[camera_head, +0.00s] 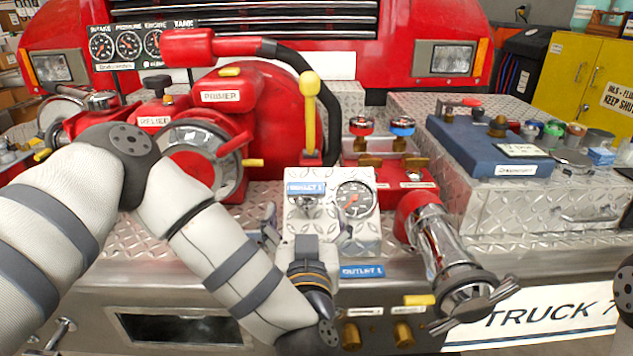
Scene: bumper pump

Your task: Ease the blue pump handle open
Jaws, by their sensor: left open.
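A small blue round handle (403,125) stands on the red valve block right of the yellow-knobbed lever, beside a matching red one. My left gripper (304,218) is in front of the diamond-plate gauge panel, below and left of the blue handle and apart from it. Its fingers are open and point up and away, one on each side of the small metal fitting under the blue label (306,188). Whether the fingers touch that fitting cannot be told. My right gripper is not in view.
The yellow-knobbed lever (310,95) rises behind the gauge panel (357,196). A chrome outlet with a winged cap (467,290) juts forward at right. A red pump housing (262,100) stands at left, and a blue case (485,150) lies on the right-hand box.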

